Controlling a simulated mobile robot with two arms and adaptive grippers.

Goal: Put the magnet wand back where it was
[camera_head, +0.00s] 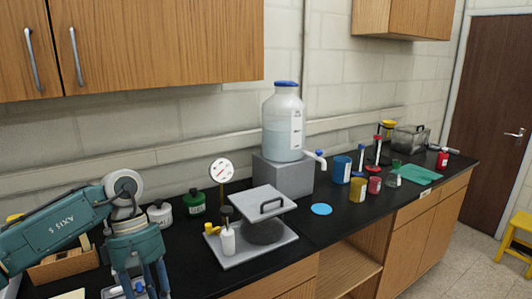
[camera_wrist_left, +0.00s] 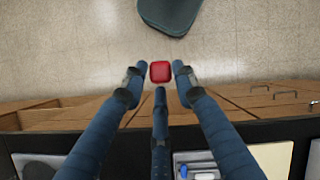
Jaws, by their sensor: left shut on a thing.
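My left gripper (camera_wrist_left: 160,78) has three blue fingers, closed around a red block-like piece (camera_wrist_left: 160,71) at their tips. This piece is seen end-on in the left wrist view; it may be the end of the magnet wand, but I cannot tell its full shape. In the head view the gripper (camera_head: 142,285) points down at the lower left, in front of the counter's contents, and the held piece is not visible there. A pale tray (camera_wrist_left: 207,174) with a blue and white item (camera_wrist_left: 198,165) shows at the wrist view's bottom edge. My right gripper is not in view.
A wooden box (camera_head: 62,268) lies beside my left arm. Coloured cups stand farther right.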

